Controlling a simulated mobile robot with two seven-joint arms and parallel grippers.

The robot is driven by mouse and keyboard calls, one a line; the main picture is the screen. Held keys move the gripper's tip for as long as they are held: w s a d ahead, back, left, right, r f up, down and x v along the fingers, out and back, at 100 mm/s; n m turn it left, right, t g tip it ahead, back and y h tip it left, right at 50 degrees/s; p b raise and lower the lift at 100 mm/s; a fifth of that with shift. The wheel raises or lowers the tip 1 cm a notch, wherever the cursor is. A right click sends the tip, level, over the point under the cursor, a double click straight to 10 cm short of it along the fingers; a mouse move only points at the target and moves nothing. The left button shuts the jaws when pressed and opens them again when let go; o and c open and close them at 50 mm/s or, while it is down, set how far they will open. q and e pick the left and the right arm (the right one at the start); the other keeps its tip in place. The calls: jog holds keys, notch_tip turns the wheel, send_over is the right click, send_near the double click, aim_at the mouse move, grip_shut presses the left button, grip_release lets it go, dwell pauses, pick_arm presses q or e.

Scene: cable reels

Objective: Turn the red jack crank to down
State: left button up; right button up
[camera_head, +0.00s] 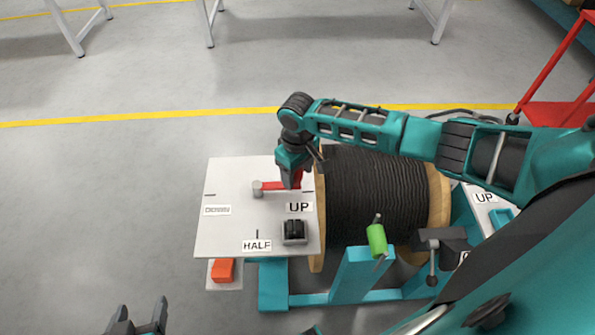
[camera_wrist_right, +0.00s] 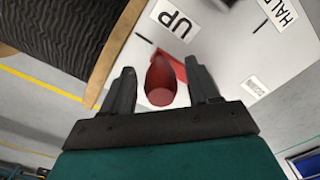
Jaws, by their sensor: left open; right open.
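The red jack crank (camera_head: 272,186) is on a white panel (camera_head: 228,240); its arm runs right from a grey hub (camera_head: 258,189), on the UP side. Its red handle (camera_wrist_right: 161,80) stands between the two fingers of my right gripper (camera_wrist_right: 162,92), with gaps showing on both sides. In the head view my right gripper (camera_head: 300,178) is over the handle end and partly hides it. The panel carries the labels UP (camera_head: 299,207), HALF (camera_head: 257,246) and a small one at left (camera_head: 216,210), apparently DOWN. My left gripper (camera_head: 140,322) is open and empty at the bottom.
A black cable reel (camera_head: 375,190) with wooden flanges stands right of the panel on a teal frame (camera_head: 350,280). A black switch box (camera_head: 294,231), an orange block (camera_head: 223,270) and a green grip (camera_head: 376,240) are near. The floor left of the panel is clear.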

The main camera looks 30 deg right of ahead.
grip_shut()
dwell(0.5)
